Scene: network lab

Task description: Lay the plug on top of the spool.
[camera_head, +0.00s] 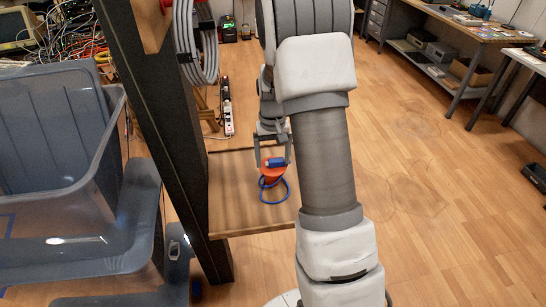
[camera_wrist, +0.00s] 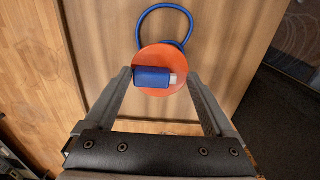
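The orange spool (camera_head: 269,181) stands on a wooden shelf board (camera_head: 235,205); in the wrist view its round top (camera_wrist: 160,53) faces me. The blue plug (camera_head: 277,162) with its silver tip lies across the spool top, also in the wrist view (camera_wrist: 151,77). Its blue cable (camera_wrist: 186,30) loops out past the spool onto the board. My gripper (camera_head: 272,146) is directly above the spool. In the wrist view its two fingers (camera_wrist: 162,84) are spread wide on either side of the plug. The left fingertip is close to the plug's blue end; a gap shows on the right.
A dark upright post (camera_head: 180,150) borders the board on the left, with grey cable coils (camera_head: 195,40) hanging above. A translucent bin (camera_head: 60,170) stands further left. A power strip (camera_head: 227,105) lies behind the board. Open floor lies to the right, with workbenches beyond.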

